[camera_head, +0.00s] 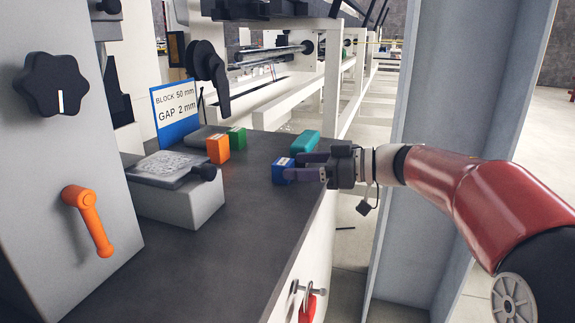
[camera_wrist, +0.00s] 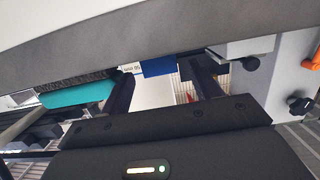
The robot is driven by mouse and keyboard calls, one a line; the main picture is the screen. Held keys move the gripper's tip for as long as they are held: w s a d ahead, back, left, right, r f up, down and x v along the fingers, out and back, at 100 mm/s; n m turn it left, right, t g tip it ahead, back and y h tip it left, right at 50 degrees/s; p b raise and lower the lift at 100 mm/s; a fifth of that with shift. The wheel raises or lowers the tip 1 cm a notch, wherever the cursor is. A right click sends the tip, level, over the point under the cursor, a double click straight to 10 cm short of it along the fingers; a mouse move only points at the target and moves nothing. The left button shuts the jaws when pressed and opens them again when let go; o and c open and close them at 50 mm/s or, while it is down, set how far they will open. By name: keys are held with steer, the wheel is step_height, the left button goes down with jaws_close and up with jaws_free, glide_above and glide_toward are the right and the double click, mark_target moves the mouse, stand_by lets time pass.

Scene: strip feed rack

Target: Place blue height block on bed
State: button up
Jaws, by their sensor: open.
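The blue height block (camera_head: 283,172) stands on the dark worktop (camera_head: 245,205), near its right edge. My gripper (camera_head: 293,167) is open and reaches in from the right, with its fingers at the block. In the wrist view the blue block (camera_wrist: 158,67) shows between the two spread fingers (camera_wrist: 163,84); I cannot tell whether either touches it. The bed, a grey block with a flat metal plate on top (camera_head: 168,166), stands to the left on the worktop, with a dark knob at its side. No block is on its visible top.
An orange block (camera_head: 218,149) and a green block (camera_head: 237,138) stand between the bed and my gripper, farther back. A teal block (camera_head: 305,142) lies just behind my gripper. A sign (camera_head: 175,112) reads block 50 mm, gap 2 mm. The front worktop is clear.

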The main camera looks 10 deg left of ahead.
steer(key=v, duration=0.8)
steer(key=w+d+r+m+t+h, duration=0.4)
steer(key=r+t, duration=0.3)
steer(key=t, duration=0.4)
steer(key=s+d+f+m+t+h, duration=0.2)
steer(key=s+d+m+h, duration=0.1)
steer(key=d+m+h, duration=0.25)
steer(key=s+d+f+m+t+h, duration=0.2)
steer(key=d+m+h, duration=0.2)
steer(key=d+h, duration=0.15)
steer(key=s+f+m+g+h+p, duration=0.1)
steer(key=s+f+m+g, duration=0.2)
steer(key=s+f+g, duration=0.8)
steer(key=s+d+f, duration=0.1)
steer(key=s+f, duration=0.8)
steer(key=s, duration=0.4)
steer(key=shift+f+g, duration=0.3)
